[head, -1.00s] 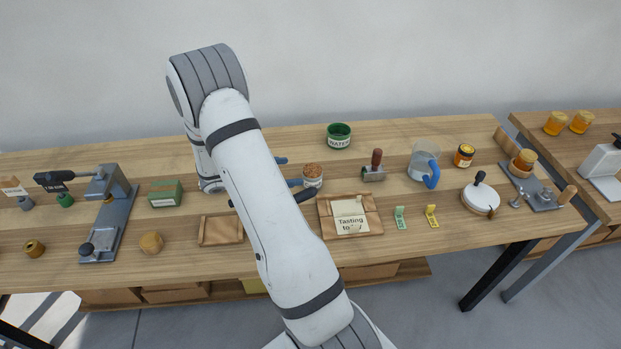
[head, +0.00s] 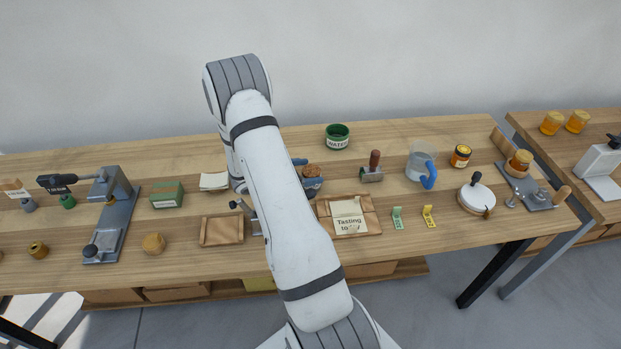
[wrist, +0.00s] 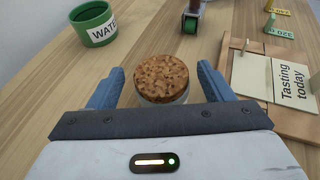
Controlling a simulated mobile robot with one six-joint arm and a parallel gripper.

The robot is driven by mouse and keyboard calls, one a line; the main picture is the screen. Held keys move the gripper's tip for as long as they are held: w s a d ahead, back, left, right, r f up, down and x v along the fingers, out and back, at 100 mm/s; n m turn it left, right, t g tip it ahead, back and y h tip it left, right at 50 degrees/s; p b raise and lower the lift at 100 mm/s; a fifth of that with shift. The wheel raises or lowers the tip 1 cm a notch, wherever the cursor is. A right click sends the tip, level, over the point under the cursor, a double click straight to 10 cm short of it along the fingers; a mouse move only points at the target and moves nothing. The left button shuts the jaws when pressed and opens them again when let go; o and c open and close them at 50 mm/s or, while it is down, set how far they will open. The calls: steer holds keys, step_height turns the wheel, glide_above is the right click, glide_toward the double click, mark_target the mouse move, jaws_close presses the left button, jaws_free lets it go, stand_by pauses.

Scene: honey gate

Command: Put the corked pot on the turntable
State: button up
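The corked pot (head: 312,171) stands on the table, its speckled brown cork uppermost. In the wrist view the corked pot (wrist: 162,77) sits between the blue fingertips, with a small gap on each side. My gripper (wrist: 161,70) is open around it; in the head view my gripper (head: 307,174) is partly hidden by my arm. A white round disc with a black knob (head: 475,199), which looks like the turntable, lies at the right of the table with nothing else on it.
A green "WATER" tub (head: 337,136) stands behind. A glass jug with a blue handle (head: 422,163) and a honey jar (head: 460,156) stand near the disc.

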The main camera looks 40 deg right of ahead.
steer(key=c, duration=1.1)
steer(key=shift+c, duration=0.4)
steer(key=shift+r, duration=0.15)
